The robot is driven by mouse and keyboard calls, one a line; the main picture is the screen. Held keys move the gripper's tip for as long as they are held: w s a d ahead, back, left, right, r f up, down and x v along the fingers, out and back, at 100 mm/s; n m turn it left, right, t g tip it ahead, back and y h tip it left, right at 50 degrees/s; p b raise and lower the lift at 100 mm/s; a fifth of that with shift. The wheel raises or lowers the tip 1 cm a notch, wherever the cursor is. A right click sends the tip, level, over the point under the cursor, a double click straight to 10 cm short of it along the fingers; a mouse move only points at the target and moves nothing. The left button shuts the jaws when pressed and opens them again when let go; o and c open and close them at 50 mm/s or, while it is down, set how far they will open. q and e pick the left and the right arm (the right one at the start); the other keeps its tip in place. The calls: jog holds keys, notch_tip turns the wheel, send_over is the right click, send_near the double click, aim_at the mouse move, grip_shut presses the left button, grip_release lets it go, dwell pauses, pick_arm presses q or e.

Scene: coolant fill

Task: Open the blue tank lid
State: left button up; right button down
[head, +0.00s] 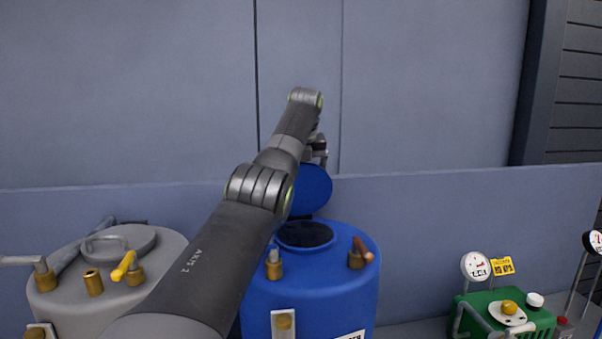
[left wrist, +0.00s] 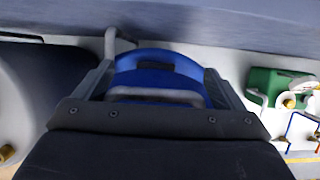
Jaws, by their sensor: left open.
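The blue tank (head: 335,275) stands right of my left arm in the head view. Its round blue lid (head: 314,192) is tipped up, nearly upright, at the back of the dark open filler hole (head: 304,234). My left gripper (head: 319,152) is just above the lid, partly hidden behind my own arm. In the left wrist view my left gripper (left wrist: 160,85) is open, with blue surface (left wrist: 150,80) and a grey bar (left wrist: 155,95) showing between its jaws. I cannot tell whether the jaws touch the lid. My right gripper does not show.
A grey tank (head: 70,290) with a closed round lid and a yellow-handled valve (head: 125,266) stands at the left. A green machine (head: 500,315) with a gauge (head: 475,266) stands at the right. A blue-grey wall (head: 430,210) runs close behind the tanks.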

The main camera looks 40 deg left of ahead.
pick_arm(q)
jog(key=p+v, duration=0.1)
jog(key=v, duration=1)
jog(key=shift+s+d+r, duration=0.1)
jog(key=shift+r, duration=0.25)
jog(key=shift+f, duration=0.1)
